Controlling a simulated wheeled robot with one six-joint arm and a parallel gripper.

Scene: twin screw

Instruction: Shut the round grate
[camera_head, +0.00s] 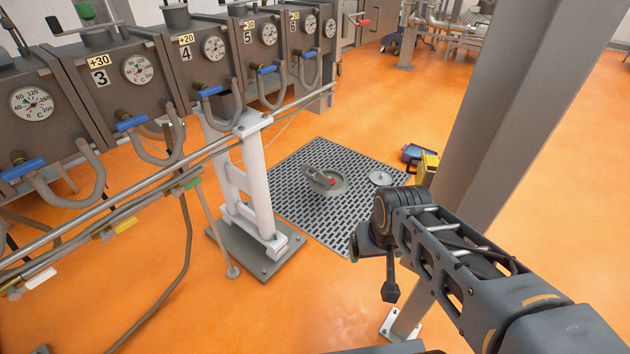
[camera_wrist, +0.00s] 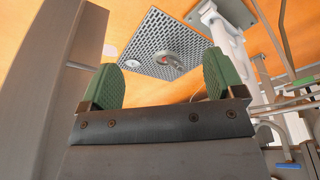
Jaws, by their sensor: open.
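A round grate (camera_head: 318,178) with a small red part sits in the perforated floor panel (camera_head: 290,200). Its lid looks tilted up above a round rim (camera_head: 338,187), though the hinge is too small to make out. The round grate also shows in the wrist view (camera_wrist: 172,60), beyond my fingers. My gripper (camera_wrist: 160,78) is open and empty, with green pads set wide apart. In the head view, the end of my arm is right of and nearer than the grate, well apart from it; its fingers are hard to make out there.
A flat grey disc (camera_head: 380,178) lies on the panel right of the grate. A white stand (camera_head: 258,190) rises at left beside pipes and a row of gauge boxes (camera_head: 140,80). A thick grey column (camera_head: 495,110) stands right. Blue and yellow items (camera_head: 428,165) lie behind the panel.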

